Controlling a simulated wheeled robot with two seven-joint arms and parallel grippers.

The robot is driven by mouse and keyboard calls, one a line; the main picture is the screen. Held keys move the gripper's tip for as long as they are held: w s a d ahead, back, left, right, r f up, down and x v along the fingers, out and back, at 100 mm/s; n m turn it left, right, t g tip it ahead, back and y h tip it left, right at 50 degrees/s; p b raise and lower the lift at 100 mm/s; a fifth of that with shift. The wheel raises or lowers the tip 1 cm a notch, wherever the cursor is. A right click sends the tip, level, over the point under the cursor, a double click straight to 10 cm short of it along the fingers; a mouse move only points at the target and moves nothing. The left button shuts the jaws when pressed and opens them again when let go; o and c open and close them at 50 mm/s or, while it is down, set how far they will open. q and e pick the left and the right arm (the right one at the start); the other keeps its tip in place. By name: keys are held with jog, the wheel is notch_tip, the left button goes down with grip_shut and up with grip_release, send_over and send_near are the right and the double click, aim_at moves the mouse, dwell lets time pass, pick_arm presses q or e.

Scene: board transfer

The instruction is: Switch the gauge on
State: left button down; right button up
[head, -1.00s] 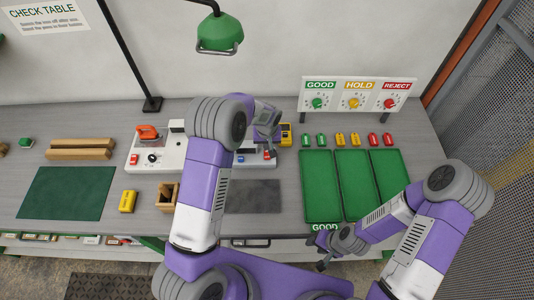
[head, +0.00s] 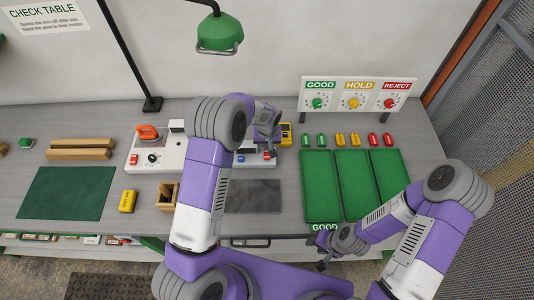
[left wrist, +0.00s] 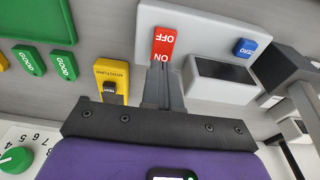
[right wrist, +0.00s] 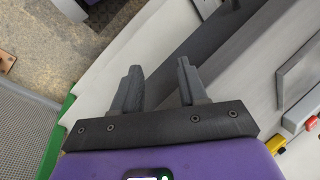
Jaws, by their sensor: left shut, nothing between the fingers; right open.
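The gauge is a white box (left wrist: 198,20) with a dark display and a blue ZERO button (left wrist: 245,47). Its red rocker switch (left wrist: 164,42) is marked OFF at one end and ON at the other. In the head view the gauge (head: 262,165) is partly hidden behind my left arm. My left gripper (left wrist: 159,68) is shut and empty, its tips at the ON end of the switch; I cannot tell whether they press it. It shows over the gauge in the head view (head: 268,148). My right gripper (right wrist: 160,72) is open and empty, low near the bench's front edge.
Green trays (head: 320,178) and several coloured tags lie to the right, below a GOOD/HOLD/REJECT dial panel (head: 358,96). Another white device with a red switch (head: 155,157) is left of my left arm. A green lamp (head: 219,32) hangs above.

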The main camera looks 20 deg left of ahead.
pick_arm(q)
jog(key=shift+f+b, duration=0.8)
jog(key=shift+f, duration=0.15)
dwell(0.4)
jog(key=shift+s+r, duration=0.1)
jog(key=shift+r+p, duration=1.85)
jog(key=shift+r, duration=1.6)
